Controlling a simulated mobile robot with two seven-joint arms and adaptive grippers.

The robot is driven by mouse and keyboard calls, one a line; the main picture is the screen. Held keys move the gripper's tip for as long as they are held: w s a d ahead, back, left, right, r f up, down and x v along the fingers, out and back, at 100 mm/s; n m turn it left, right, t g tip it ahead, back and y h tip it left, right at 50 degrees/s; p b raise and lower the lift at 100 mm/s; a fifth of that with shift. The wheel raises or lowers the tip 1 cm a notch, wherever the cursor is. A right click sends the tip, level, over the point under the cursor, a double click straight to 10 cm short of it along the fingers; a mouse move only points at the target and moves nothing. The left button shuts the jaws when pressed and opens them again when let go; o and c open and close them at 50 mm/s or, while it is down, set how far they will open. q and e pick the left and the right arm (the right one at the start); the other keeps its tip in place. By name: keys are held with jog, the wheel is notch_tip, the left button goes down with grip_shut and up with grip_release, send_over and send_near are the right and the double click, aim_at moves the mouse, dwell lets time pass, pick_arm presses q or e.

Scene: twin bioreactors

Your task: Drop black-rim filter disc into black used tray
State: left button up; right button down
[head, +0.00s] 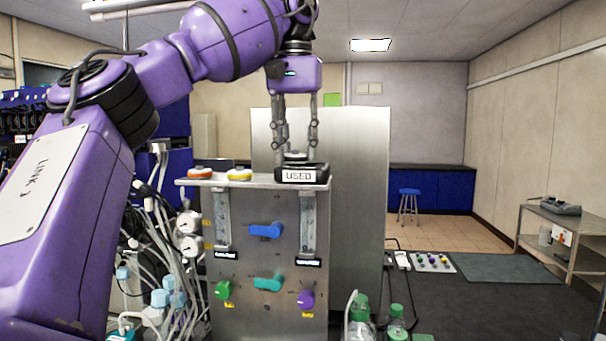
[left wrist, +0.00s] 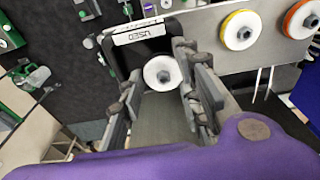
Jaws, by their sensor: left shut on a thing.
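The black tray labelled USED (head: 321,173) sits at the right end of the metal shelf. It also shows in the left wrist view (left wrist: 112,58). The filter disc (left wrist: 162,73) is white with a dark edge and a grey centre knob. In the left wrist view it lies between my left fingertips and over the tray's interior. In the head view the disc (head: 295,155) shows just above the tray's rim. My left gripper (head: 295,148) points down from above and is shut on the disc. Whether the disc touches the tray floor is unclear. My right gripper is not in view.
An orange-rim disc (head: 200,172) and a yellow-rim disc (head: 239,174) sit on the shelf left of the tray. A tall metal panel (head: 360,200) stands behind. The front panel (head: 265,255) below carries coloured valve handles. Tubes hang at the left.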

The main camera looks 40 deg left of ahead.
pick_arm(q)
jog(key=shift+f, duration=0.1)
jog(key=o, duration=0.9)
jog(key=shift+o, duration=0.2)
jog(key=shift+s+d+r, duration=0.1)
jog(key=shift+s+r, duration=0.05)
jog(key=shift+r, duration=1.1)
jog(key=shift+s+d+r, duration=0.1)
jog(key=shift+r, duration=1.1)
jog(key=shift+s+d+r, duration=0.1)
jog(key=shift+s+r, duration=0.05)
jog(key=shift+r, duration=1.1)
